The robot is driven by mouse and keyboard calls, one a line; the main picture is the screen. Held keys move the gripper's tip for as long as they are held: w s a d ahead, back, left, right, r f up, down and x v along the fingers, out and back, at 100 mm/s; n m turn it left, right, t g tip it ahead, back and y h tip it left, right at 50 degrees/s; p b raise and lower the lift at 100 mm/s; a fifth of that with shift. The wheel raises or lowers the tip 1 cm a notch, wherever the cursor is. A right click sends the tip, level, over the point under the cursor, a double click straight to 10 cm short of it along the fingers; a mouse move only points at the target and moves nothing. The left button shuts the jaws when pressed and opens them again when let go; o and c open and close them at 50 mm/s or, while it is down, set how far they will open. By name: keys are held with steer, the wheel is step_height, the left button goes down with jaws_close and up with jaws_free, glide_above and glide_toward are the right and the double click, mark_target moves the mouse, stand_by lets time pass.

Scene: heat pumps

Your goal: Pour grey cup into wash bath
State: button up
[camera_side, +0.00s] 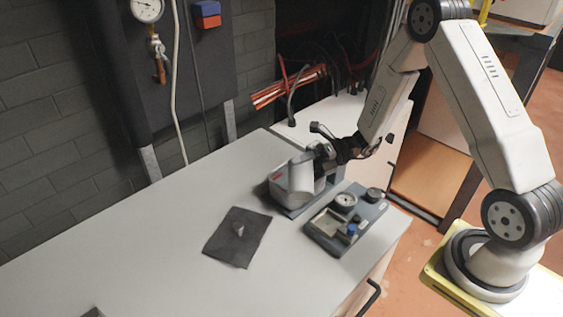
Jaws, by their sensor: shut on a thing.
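My gripper (322,153) reaches in from the right, at the back of the white bench. It is shut on a light grey, rounded body that looks like the grey cup (301,172). The cup is over or against a white and grey unit with a small red mark, which looks like the wash bath (279,190). The bath's opening and the cup's mouth cannot be made out, and neither can any liquid. Whether the cup touches the bath is unclear.
A grey panel (325,233) with round dials and a blue-topped part (351,230) stands right of the bath. A dark mat (222,245) with a small pale piece on it lies to the front left. The bench's left side (130,260) is mostly clear.

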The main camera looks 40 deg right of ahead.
steer(key=shift+f+m, duration=0.3)
stand_by(0.5)
steer(key=shift+w+d, duration=0.2)
steer(key=shift+d, duration=0.05)
stand_by(0.4)
steer(key=shift+s+a+r, duration=0.2)
steer(key=shift+a+r, duration=0.05)
steer(key=shift+r+n, duration=0.35)
steer(key=shift+n, duration=0.25)
steer(key=shift+s+a+n+h, duration=0.15)
steer(key=shift+n+h, duration=0.15)
steer(key=shift+n, duration=0.2)
steer(key=shift+f+n+h, duration=0.15)
steer(key=shift+n+h, duration=0.15)
